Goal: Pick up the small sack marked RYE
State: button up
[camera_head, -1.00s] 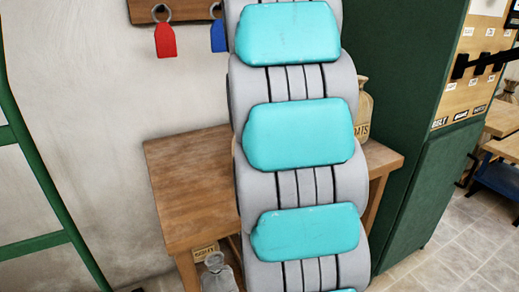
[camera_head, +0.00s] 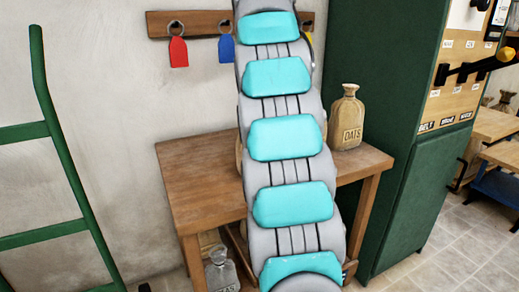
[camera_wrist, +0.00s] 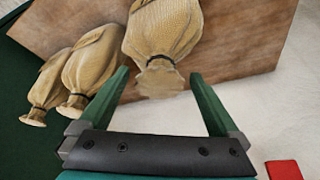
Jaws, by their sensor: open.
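In the wrist view, three tan cloth sacks with dark-tied necks stand on a wooden table top. The largest and nearest (camera_wrist: 165,30) has its neck between my gripper's (camera_wrist: 160,78) two green fingers in the picture; contact cannot be told. Two others, a middle sack (camera_wrist: 92,62) and a left sack (camera_wrist: 50,80), stand to the left. My gripper is open. No lettering shows in this view, so I cannot tell which sack is RYE. In the head view, one tan sack marked OATS (camera_head: 347,122) stands on the table; my arm hides the table's middle and my gripper.
The wooden table (camera_head: 195,175) stands against the wall. A grey sack (camera_head: 221,272) with a partly readable label is on its lower shelf. A green cabinet (camera_head: 400,110) stands right, a green frame (camera_head: 60,130) left. A peg rail with red (camera_head: 178,52) and blue (camera_head: 226,48) tags is above.

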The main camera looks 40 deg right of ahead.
jog(key=shift+d, duration=0.1)
grip_shut()
dwell(0.8)
